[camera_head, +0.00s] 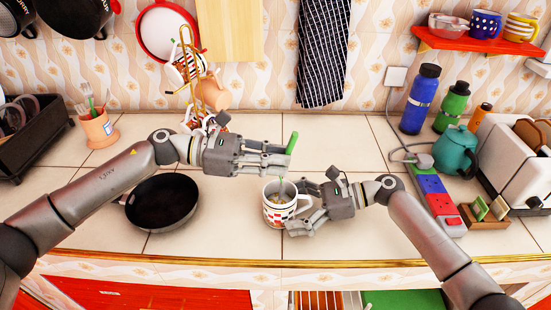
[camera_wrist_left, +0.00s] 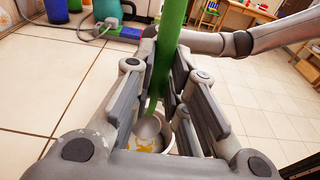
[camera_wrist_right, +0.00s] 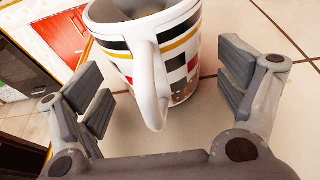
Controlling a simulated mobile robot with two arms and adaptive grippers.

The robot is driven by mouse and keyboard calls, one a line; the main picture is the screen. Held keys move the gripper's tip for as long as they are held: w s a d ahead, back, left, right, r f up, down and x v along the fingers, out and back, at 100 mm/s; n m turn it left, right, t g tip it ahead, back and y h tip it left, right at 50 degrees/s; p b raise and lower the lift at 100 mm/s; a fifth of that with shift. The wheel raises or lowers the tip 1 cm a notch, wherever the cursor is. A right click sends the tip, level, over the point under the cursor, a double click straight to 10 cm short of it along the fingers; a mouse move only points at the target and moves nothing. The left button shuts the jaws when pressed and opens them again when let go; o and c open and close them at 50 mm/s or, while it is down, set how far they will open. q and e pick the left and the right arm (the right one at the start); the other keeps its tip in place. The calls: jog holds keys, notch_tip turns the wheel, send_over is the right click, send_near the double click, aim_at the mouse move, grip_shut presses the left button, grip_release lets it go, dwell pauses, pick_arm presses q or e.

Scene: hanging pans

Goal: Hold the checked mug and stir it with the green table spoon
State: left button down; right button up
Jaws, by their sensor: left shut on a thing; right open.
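The checked mug (camera_head: 279,211) stands upright on the tiled counter near its front edge. My right gripper (camera_head: 302,208) is open beside it; in the right wrist view the mug (camera_wrist_right: 178,65) with its white handle (camera_wrist_right: 150,88) lies between and beyond the spread fingers (camera_wrist_right: 165,92). My left gripper (camera_head: 289,160) is shut on the green table spoon (camera_head: 292,143) above the mug. In the left wrist view the green handle (camera_wrist_left: 168,45) passes between the fingers, and the metal bowl (camera_wrist_left: 150,128) of the spoon is over or in the mug's opening; I cannot tell how deep.
A black frying pan (camera_head: 162,203) sits left of the mug. A gold mug stand (camera_head: 186,50) with hanging mugs stands behind my left gripper. A power strip (camera_head: 437,200), teal teapot (camera_head: 456,150) and toaster (camera_head: 510,150) are at right. The counter's front edge (camera_head: 280,263) is close.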

jog(key=c, duration=1)
jog(key=shift+c, duration=0.2)
jog(key=o, duration=1.1)
jog(key=v, duration=1.2)
